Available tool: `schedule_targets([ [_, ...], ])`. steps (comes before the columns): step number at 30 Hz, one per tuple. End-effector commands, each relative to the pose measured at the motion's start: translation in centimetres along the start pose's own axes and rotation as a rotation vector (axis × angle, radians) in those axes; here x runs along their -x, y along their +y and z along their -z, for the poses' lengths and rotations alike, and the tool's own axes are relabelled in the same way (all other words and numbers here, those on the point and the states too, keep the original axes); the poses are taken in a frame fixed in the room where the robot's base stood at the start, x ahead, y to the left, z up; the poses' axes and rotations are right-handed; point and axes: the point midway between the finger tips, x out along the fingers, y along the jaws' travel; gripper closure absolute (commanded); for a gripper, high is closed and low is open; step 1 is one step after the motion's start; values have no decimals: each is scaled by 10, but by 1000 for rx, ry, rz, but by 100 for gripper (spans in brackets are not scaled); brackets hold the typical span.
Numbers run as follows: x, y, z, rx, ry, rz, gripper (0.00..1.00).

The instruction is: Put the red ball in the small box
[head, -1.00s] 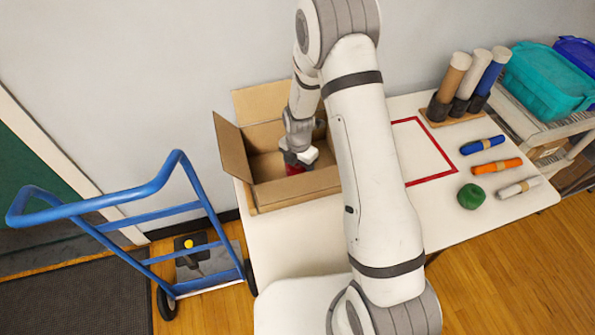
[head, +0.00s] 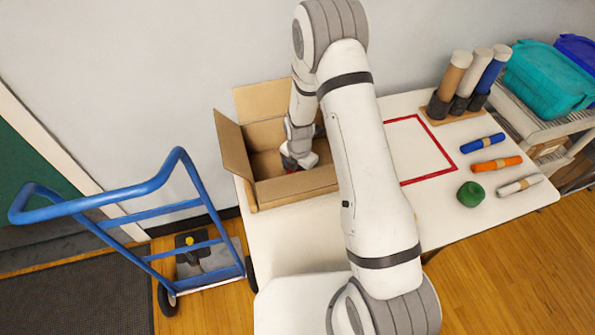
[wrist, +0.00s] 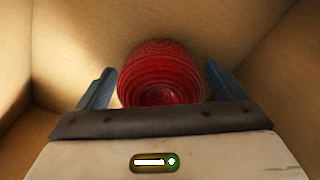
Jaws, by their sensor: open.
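The red ball (wrist: 160,72) looks like wound yarn. In the wrist view it sits between the two fingers of my open gripper (wrist: 157,88), inside the cardboard box. A finger stands on each side of it, and its lower edge is hidden behind my gripper's body. The open cardboard box (head: 297,187) stands at the table's left end with its flaps up. In the head view my gripper (head: 292,163) is down inside the box, with only a sliver of red showing. I cannot tell whether the ball rests on the box floor.
A red taped outline (head: 430,181) marks the table right of my arm. A holder with tubes (head: 452,115) stands behind. A blue hand truck (head: 118,194) stands left of the table.

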Motion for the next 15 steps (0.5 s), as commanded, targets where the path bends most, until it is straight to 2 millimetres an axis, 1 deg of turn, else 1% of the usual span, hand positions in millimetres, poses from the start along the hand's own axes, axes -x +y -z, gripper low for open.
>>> schedule_targets([
  [5, 0, 0, 0, -1, 0, 0, 11],
  [10, 8, 0, -1, -1, -1, -2, 11],
  [11, 12, 0, -1, -1, -1, -2, 11],
  [15, 35, 1, -1, -1, -3, -5, 11],
])
